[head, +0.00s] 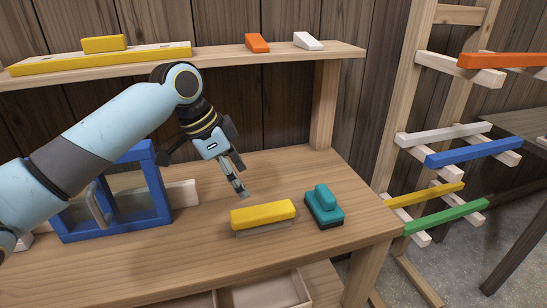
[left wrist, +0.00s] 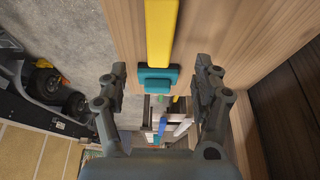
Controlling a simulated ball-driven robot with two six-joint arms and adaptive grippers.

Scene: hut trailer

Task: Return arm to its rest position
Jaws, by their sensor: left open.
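My left gripper (head: 238,182) hangs over the wooden workbench (head: 120,275), behind a yellow block (head: 263,214) on a grey base. In the left wrist view its two fingers (left wrist: 160,88) are apart with nothing held between them. The yellow block (left wrist: 161,35) and a teal object (left wrist: 158,77) lie beyond the fingers in that view. In the head view the teal object (head: 324,206) with a raised grip stands right of the yellow block, near the bench's right edge. My right gripper is in neither view.
A blue frame (head: 158,192) stands on the bench beneath my left arm. A shelf (head: 225,57) above holds a yellow piece, an orange block and a white block. A wooden rack (head: 416,120) with coloured bars stands at the right. A drawer (head: 265,292) is open below.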

